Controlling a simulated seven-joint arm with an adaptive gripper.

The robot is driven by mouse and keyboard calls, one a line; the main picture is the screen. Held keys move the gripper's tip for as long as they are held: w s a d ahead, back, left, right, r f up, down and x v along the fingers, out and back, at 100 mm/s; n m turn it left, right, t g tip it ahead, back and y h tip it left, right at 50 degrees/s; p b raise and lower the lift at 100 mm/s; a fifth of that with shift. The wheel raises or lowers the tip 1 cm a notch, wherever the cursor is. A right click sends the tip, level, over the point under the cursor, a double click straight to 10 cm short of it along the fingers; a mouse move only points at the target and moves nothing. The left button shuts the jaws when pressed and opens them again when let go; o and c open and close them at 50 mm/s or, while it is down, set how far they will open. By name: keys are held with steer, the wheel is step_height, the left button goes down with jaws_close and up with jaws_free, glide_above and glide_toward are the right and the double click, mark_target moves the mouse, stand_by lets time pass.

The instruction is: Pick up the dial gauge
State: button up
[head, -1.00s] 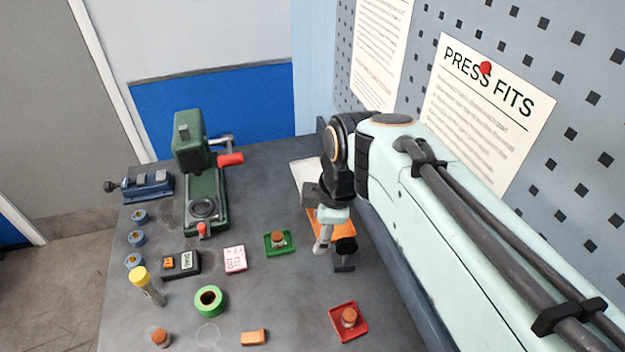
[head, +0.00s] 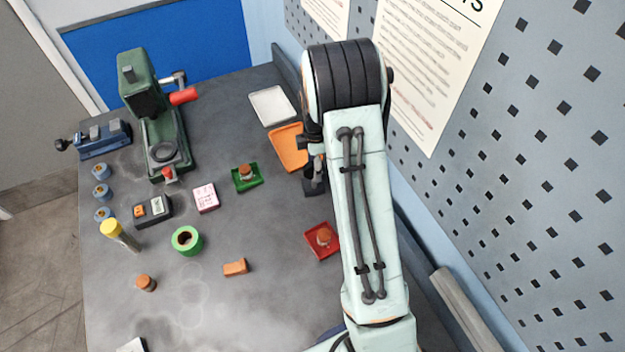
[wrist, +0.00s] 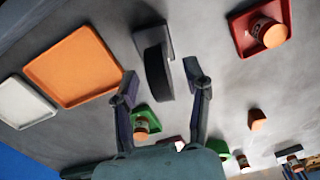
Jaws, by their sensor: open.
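I take the dial gauge (wrist: 158,72) to be the dark round body, seen nearly edge-on, with a grey block at its far end in the wrist view. In the head view only a dark part of it (head: 313,187) shows beside my arm, right of and below the orange tray. My gripper (wrist: 160,78) is open, and its two fingers stand either side of the gauge in the wrist view, with nothing gripped. I cannot tell how far above it the fingertips are. In the head view my arm hides most of the gripper.
Near the gauge are an orange tray (head: 281,154), a white tray (head: 270,106), a red tray (head: 334,250) and a green tray (head: 239,184), the last two holding orange-topped jars. A green press (head: 182,140) stands back left.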

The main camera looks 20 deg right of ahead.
steer(key=shift+f, duration=0.45)
jaws_close()
steer(key=shift+r, duration=0.1)
